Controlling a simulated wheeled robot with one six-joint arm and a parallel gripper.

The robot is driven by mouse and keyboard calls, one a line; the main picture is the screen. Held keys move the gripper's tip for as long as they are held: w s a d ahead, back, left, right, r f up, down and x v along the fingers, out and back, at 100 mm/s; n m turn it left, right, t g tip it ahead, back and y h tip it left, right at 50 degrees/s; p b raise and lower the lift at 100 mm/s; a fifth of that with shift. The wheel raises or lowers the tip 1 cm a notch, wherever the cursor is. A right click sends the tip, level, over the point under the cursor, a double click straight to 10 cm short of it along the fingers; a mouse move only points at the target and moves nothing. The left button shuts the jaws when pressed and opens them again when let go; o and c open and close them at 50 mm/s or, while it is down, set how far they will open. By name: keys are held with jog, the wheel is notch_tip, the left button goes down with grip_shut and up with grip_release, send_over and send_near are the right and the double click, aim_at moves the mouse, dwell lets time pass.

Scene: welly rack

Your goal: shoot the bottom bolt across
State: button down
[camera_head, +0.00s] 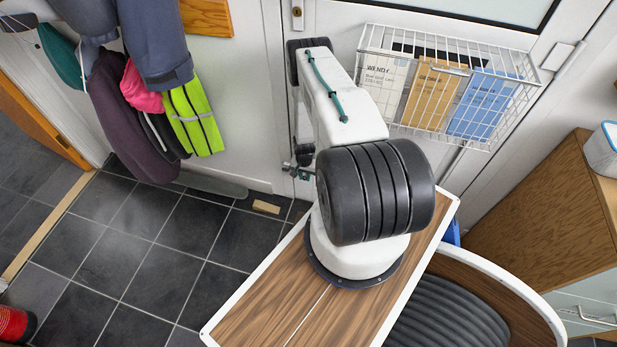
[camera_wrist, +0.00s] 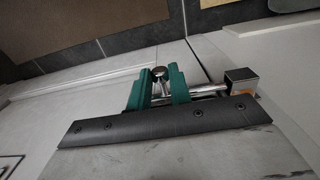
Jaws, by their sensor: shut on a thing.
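My gripper (camera_wrist: 157,88) has two green fingers, one on each side of the bolt's round metal knob (camera_wrist: 158,72) in the wrist view. The fingers are closed on the knob. The bolt's shiny rod (camera_wrist: 207,91) runs right from the fingers towards a square metal keeper (camera_wrist: 241,80). I cannot tell how far the rod enters it. In the head view my gripper (camera_head: 303,172) is small and partly hidden by my arm, low against the white door (camera_head: 245,95).
A dark strip with several screws (camera_wrist: 160,121) lies across the wrist view beside the fingers. A wire basket (camera_head: 450,85) with papers hangs on the door at right. Coats (camera_head: 150,90) hang at left. The tiled floor (camera_head: 150,245) at left is mostly clear.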

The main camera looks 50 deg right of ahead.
jog(key=shift+w+a, duration=0.35)
jog(key=shift+w, duration=0.55)
jog(key=c, duration=1.3)
grip_release()
jog(key=shift+w+a, duration=0.1)
jog(key=shift+r, duration=0.1)
notch_tip(320, 180, up, 8)
jog(key=shift+f, duration=0.2)
